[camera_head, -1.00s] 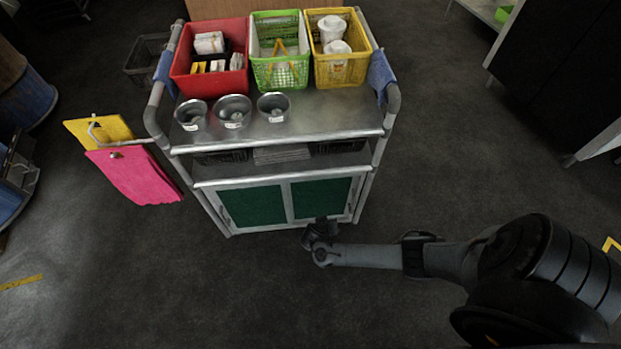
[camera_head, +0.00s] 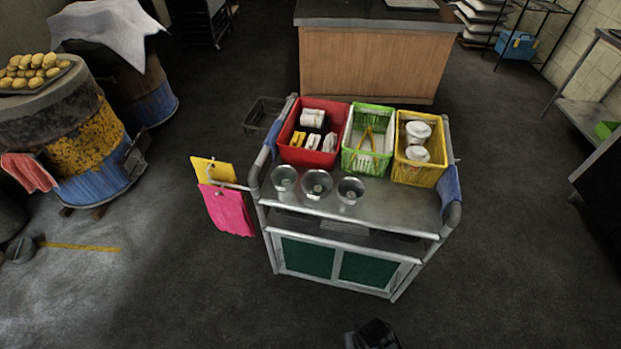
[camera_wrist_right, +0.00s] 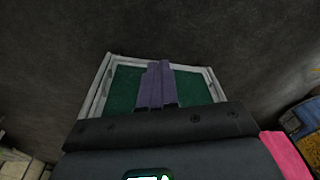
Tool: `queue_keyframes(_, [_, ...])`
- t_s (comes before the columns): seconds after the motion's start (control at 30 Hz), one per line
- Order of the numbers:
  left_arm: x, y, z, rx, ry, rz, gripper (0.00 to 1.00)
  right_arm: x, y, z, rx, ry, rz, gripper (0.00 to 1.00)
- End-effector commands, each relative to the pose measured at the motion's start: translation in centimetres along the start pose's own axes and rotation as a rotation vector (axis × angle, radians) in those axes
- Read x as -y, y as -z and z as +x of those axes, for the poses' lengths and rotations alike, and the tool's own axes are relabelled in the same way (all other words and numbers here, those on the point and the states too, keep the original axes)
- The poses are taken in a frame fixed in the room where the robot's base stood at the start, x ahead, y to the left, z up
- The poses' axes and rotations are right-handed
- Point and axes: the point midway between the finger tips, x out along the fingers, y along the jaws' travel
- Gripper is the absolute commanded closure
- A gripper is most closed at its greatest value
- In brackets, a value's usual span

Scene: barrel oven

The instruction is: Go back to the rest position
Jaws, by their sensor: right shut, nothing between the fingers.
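My right gripper (camera_wrist_right: 156,84) shows in the right wrist view with its two fingers together and nothing between them. It points towards the green door panels of the metal cart, which show beyond the fingers, apart from them. In the head view a dark part of my right arm (camera_head: 372,335) shows at the bottom edge, in front of the cart (camera_head: 385,212). The rest of that arm is out of the frame. My left gripper is in neither view.
The cart carries a red basket (camera_head: 291,153), a green basket (camera_head: 352,160), a yellow basket (camera_head: 418,176) and three metal cups. Pink (camera_head: 229,210) and yellow cloths hang at its left. Barrels (camera_head: 97,185) stand at left, a counter (camera_head: 375,62) behind.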

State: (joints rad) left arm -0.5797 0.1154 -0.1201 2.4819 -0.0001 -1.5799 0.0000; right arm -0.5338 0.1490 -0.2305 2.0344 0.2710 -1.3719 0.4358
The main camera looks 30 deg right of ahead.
Motion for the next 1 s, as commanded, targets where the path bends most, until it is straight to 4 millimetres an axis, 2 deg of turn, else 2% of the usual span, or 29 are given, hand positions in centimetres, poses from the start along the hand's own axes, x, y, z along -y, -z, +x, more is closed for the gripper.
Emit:
queue_keyframes(0.03, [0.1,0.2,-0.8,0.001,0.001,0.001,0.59,0.3,0.8,-3.2,-0.024,0.031,-0.041,1.00])
queue_keyframes(0.1, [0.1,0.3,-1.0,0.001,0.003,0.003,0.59,0.7,1.8,-6.4,-0.059,0.060,-0.109,1.00])
queue_keyframes(0.3, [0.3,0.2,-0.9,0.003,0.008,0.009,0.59,1.3,4.4,-14.0,-0.180,0.101,-0.323,1.00])
queue_keyframes(0.4, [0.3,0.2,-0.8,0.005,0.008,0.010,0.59,1.6,4.5,-17.3,-0.217,0.093,-0.507,1.00])
queue_keyframes(0.47, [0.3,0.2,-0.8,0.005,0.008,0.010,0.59,1.4,3.9,-16.7,-0.186,0.072,-0.608,1.00])
queue_keyframes(0.5, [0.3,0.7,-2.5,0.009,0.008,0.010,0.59,1.5,4.2,-18.7,-0.190,0.074,-0.604,1.00])
queue_keyframes(0.77, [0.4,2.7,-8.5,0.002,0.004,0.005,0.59,1.6,4.9,-24.6,-0.190,0.075,-0.597,1.00])
queue_keyframes(0.87, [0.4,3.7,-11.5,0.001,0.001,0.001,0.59,1.7,5.3,-27.7,-0.190,0.075,-0.596,1.00])
queue_keyframes(1.0, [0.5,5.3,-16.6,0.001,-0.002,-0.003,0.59,1.8,6.0,-33.0,-0.190,0.075,-0.595,1.00])
